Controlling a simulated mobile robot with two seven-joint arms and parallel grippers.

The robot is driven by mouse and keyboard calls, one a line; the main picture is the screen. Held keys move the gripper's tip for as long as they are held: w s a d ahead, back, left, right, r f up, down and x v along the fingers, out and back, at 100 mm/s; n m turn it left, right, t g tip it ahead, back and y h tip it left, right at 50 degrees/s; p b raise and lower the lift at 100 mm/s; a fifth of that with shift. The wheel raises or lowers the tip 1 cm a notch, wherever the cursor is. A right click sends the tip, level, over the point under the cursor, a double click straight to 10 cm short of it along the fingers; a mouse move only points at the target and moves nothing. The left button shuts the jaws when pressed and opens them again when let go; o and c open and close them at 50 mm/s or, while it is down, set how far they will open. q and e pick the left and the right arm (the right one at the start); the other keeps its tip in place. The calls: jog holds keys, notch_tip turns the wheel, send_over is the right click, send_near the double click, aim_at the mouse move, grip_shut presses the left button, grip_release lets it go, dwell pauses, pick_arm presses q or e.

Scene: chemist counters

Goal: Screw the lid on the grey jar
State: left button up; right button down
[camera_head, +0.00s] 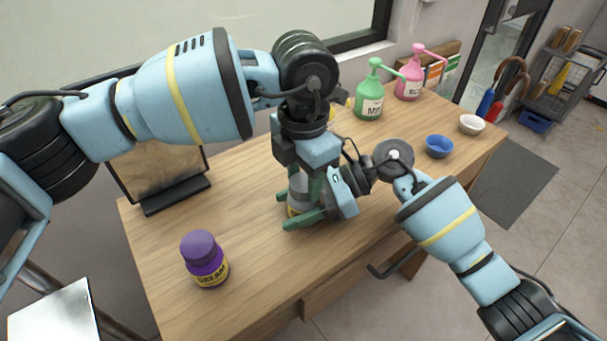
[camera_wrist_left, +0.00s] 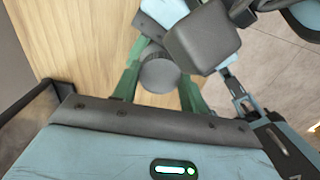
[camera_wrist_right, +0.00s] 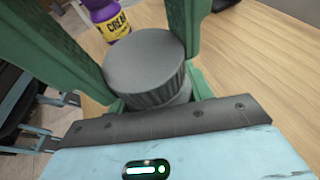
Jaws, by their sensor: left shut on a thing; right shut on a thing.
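The grey jar (camera_head: 295,208) stands upright on the wooden counter, mostly hidden by both grippers in the head view. Its round dark grey lid (camera_wrist_right: 146,62) sits on top of the jar in the right wrist view; it also shows in the left wrist view (camera_wrist_left: 160,74). I cannot tell how tightly it sits. My left gripper (camera_head: 303,182) points down from above, shut with its green fingers on either side of the lid. My right gripper (camera_head: 304,217) reaches in from the right, low down, and is shut around the jar's body.
A purple cream jar (camera_head: 205,262) stands at the front left of the counter. A green pump bottle (camera_head: 371,95), a pink pump bottle (camera_head: 410,75), a blue bowl (camera_head: 439,146) and a white bowl (camera_head: 472,124) stand toward the right. A dark-based panel (camera_head: 160,175) stands behind left.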

pick_arm(q)
jog(key=o, duration=1.1)
jog(key=shift+o, duration=0.2)
notch_tip(320, 180, up, 12)
pick_arm(e)
jog(key=c, duration=0.5)
grip_release()
